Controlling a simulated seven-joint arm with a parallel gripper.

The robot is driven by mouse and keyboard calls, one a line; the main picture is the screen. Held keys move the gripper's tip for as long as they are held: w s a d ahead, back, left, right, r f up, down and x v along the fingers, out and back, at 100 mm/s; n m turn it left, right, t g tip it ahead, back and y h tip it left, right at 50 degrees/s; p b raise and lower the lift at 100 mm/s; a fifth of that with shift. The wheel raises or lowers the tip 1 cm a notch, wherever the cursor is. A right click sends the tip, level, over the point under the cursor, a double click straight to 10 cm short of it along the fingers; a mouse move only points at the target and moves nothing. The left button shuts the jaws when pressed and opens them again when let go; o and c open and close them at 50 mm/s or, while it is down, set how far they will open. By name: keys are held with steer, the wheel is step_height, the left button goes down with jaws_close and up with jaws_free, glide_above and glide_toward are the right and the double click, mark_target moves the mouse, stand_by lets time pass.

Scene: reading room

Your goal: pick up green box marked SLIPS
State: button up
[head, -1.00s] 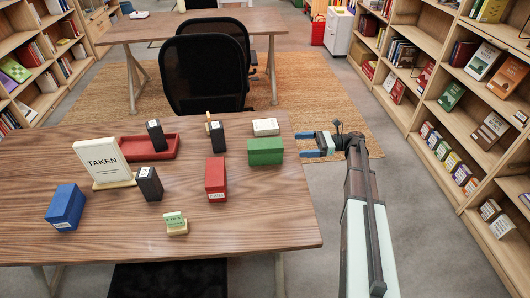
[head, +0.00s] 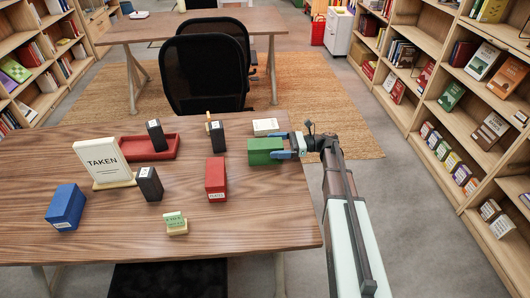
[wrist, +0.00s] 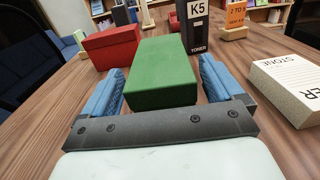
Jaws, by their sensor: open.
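The green box (head: 262,152) lies on the right part of the wooden table, near its right edge. In the wrist view the green box (wrist: 160,75) sits between the two blue fingers of my gripper (wrist: 165,92). The fingers are open, with a gap visible on each side of the box. In the head view my gripper (head: 284,146) reaches in from the right, at the box's right end. No SLIPS label shows on the faces I see.
A blue box (head: 66,207), a TAKEN sign (head: 103,160) and a red tray (head: 168,150) are farther left.

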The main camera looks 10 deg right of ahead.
mark_target(259, 150)
steer(key=shift+a, duration=1.45)
steer(key=shift+c, duration=0.4)
steer(key=c, duration=1.2)
